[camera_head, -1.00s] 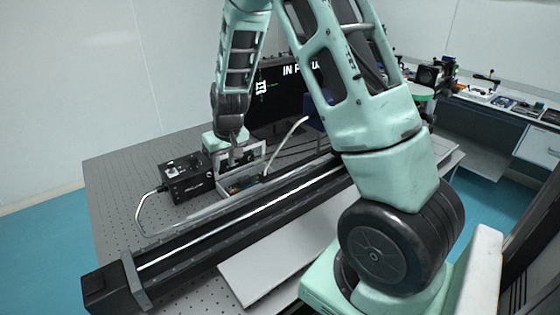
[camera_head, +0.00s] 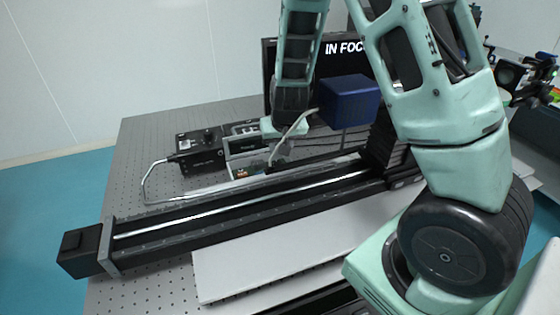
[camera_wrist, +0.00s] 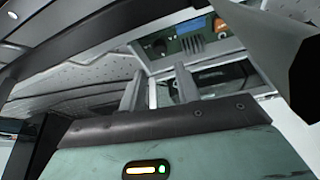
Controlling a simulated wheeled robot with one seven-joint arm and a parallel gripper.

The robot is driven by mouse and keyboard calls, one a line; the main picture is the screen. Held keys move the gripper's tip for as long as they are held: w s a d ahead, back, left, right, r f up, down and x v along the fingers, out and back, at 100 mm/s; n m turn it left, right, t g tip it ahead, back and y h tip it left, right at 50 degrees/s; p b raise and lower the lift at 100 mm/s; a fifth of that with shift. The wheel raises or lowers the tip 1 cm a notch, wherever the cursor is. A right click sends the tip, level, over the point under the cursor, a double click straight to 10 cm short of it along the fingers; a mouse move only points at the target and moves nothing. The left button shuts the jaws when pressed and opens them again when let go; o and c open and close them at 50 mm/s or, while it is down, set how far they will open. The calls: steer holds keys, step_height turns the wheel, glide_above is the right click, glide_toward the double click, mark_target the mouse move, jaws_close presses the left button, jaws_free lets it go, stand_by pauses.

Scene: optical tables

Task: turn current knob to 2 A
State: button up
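A black control box (camera_head: 199,150) with a small knob (camera_head: 208,134) on top stands on the perforated table, a cable running from its left side. I cannot read any current setting. My gripper (camera_wrist: 156,90) shows in the wrist view with its two grey fingers apart and nothing held between them. In the head view my arm's end is to the right of the box, above a pale frame, and its fingertips are hidden. The knob cannot be made out there.
A long black linear rail (camera_head: 240,208) crosses the table in front of the box. A blue block (camera_head: 348,101) stands right of my forearm. A dark screen (camera_head: 338,62) reading "IN FOC…" is behind. The table's left part is bare.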

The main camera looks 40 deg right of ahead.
mark_target(277, 162)
steer(key=x, duration=0.8)
steer(key=shift+f, duration=0.1)
jaws_close()
steer(key=c, duration=0.7)
jaws_free()
steer(key=shift+a, duration=0.1)
